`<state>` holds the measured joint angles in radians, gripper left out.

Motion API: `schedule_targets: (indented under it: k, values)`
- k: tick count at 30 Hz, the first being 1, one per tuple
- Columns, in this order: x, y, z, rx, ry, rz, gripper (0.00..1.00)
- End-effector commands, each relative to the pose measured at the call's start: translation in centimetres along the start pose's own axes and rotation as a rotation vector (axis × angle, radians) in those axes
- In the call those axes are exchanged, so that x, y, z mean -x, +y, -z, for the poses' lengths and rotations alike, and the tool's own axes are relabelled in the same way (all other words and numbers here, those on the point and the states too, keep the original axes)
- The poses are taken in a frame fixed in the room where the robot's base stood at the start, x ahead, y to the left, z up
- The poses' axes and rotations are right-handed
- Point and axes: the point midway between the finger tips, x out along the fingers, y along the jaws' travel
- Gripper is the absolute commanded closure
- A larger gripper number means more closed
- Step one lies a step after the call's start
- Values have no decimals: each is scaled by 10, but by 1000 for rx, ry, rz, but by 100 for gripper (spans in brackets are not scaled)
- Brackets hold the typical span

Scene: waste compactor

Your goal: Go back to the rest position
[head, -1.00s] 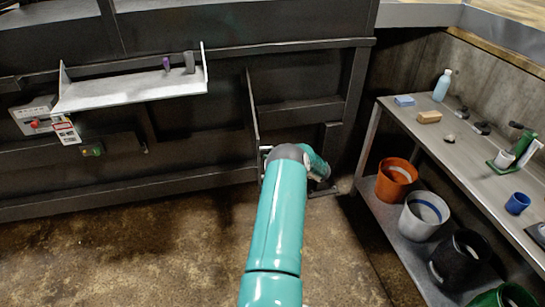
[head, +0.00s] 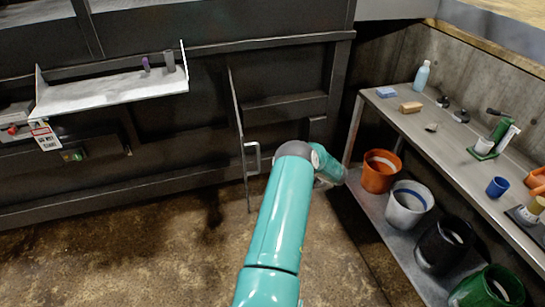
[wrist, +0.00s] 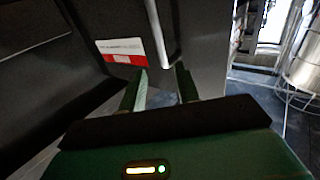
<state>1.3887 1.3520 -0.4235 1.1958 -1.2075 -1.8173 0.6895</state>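My teal arm reaches forward in the head view, and its end is hidden beyond the elbow. In the wrist view my gripper (wrist: 162,85) has its two green fingers apart, with a clear gap and nothing held. A light handle bar (wrist: 166,35) runs down a dark panel just beyond the fingertips; I cannot tell whether they touch it. A white and red label (wrist: 121,50) is on that panel. In the head view a thin dark door (head: 238,140), seen nearly edge-on, stands out from the machine with a metal handle (head: 252,158), left of my elbow.
A metal bench (head: 440,138) stands at the right, with a bottle, sponges and tools. Its lower shelf holds an orange bucket (head: 380,171) and several others. A white shelf (head: 110,91) projects from the machine at the left. Brown floor (head: 150,250) is open at the front left.

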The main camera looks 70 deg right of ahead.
Motion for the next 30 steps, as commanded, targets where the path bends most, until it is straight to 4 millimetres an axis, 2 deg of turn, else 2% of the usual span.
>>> schedule_targets:
  k: [3, 6, 30]
  values:
    - [13, 0, 0, 0, 0, 1, 68]
    - [17, 0, 0, 0, 0, 1, 68]
    - [19, 0, 0, 0, 0, 1, 68]
